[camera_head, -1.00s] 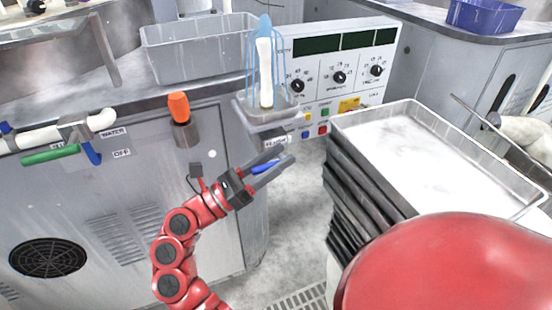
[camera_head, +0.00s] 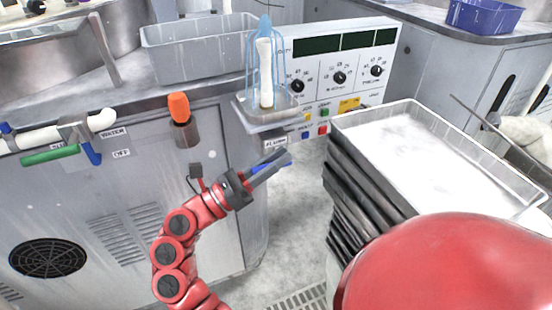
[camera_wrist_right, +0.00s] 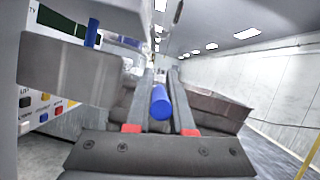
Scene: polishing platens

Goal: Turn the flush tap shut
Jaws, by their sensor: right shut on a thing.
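The flush tap shows as a blue handle (camera_head: 286,161) just below the small FLUSH label, under the tray that holds the white bottle. My right gripper (camera_head: 272,164) reaches it from the lower left and is shut on the handle. In the right wrist view the blue handle's round end (camera_wrist_right: 160,102) sits between the two dark fingers with red pads. The tap's body and the handle's joint are hidden or too small to make out. My left gripper is not in view.
A control panel (camera_head: 338,58) with knobs and buttons stands behind the tap. A stack of dark trays topped by a pale tray (camera_head: 425,150) stands to the right.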

